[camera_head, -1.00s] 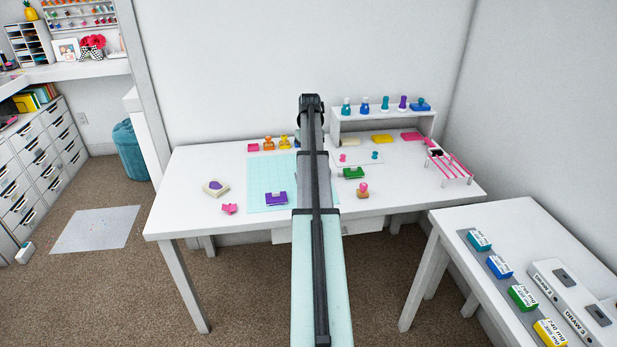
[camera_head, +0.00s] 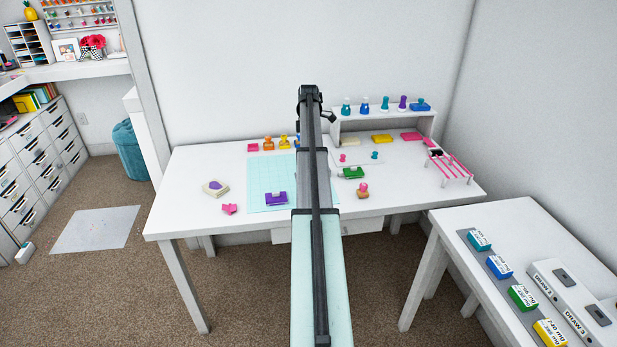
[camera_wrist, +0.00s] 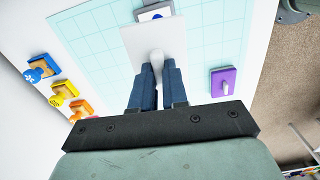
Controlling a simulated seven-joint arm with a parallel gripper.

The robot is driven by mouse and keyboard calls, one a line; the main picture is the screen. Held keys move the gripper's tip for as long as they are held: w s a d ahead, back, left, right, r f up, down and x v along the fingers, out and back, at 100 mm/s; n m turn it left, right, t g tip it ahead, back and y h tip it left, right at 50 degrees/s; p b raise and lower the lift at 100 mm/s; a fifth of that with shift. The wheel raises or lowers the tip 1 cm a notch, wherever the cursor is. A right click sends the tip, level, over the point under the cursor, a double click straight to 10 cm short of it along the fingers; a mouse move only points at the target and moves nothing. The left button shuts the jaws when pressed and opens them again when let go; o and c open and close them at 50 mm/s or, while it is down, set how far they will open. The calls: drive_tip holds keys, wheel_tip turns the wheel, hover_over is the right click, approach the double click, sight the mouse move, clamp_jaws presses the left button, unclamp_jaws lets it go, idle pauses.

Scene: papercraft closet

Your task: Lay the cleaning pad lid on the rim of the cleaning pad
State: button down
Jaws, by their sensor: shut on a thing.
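My gripper (camera_wrist: 158,72) shows in the wrist view with its two dark blue fingers shut on a thin, flat white lid (camera_wrist: 153,42), which I take as the cleaning pad lid. Beyond the lid's far edge, at the top of the wrist view, a pale box with a blue centre (camera_wrist: 152,12) sits on the light blue grid mat (camera_wrist: 105,40). It looks like the cleaning pad, and the lid and the picture edge hide part of it. I cannot tell whether the lid touches it. In the head view my arm hides the gripper and lid.
A purple piece with a pale handle (camera_wrist: 223,82) lies on the mat. In the head view, a green piece (camera_head: 351,173) lies right of my arm, below a white shelf (camera_head: 385,112).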

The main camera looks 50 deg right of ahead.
drive_tip(key=shift+f+n, duration=0.1)
drive_tip(key=shift+n, duration=0.2)
drive_tip(key=shift+f, duration=4.9)
drive_tip(key=shift+f, duration=0.15)
drive_tip(key=c, duration=1.1)
unclamp_jaws()
drive_tip(key=shift+c, duration=0.2)
wheel_tip(320, 180, up, 12)
drive_tip(key=shift+r, duration=0.2)
